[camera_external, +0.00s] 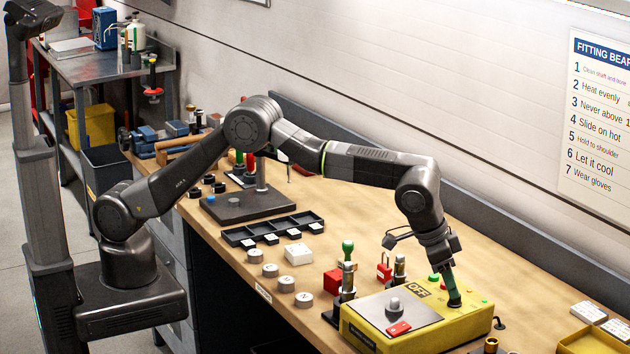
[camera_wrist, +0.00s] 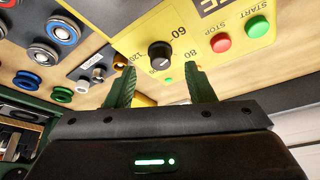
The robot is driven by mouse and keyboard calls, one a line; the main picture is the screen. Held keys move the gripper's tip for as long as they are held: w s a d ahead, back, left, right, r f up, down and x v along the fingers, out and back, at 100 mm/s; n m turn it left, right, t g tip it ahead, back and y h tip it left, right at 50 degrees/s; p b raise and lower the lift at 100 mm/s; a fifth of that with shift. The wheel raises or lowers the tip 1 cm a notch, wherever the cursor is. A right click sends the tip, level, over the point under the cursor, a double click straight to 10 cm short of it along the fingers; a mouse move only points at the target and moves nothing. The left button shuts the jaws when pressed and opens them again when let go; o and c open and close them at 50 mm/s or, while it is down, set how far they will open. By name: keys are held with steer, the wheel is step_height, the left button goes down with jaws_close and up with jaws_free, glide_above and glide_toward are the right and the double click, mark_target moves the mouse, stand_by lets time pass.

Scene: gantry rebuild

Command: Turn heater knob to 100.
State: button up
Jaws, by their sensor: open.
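The yellow heater (camera_external: 362,328) stands at the front of the bench. Its round black knob (camera_wrist: 160,54) shows in the wrist view, with the printed marks 60 and 80 to its right. I cannot read which mark the knob points to. My gripper (camera_wrist: 162,72) is open, its two green fingers spread on either side of the knob in the picture and apart from it. In the external view my gripper (camera_external: 453,302) is tilted down over the heater's right part and hides the knob. The heater's display (camera_external: 418,291) reads OFF.
The red STOP button (camera_wrist: 221,43) and green START button (camera_wrist: 257,27) sit right of the knob in the wrist view. A metal plate (camera_external: 375,315) with a red tag (camera_external: 398,329) covers the heater's left top. Upright posts and a red padlock (camera_external: 384,272) stand behind it.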

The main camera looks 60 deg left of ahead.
steer(key=shift+x, duration=1.5)
steer(key=c, duration=1)
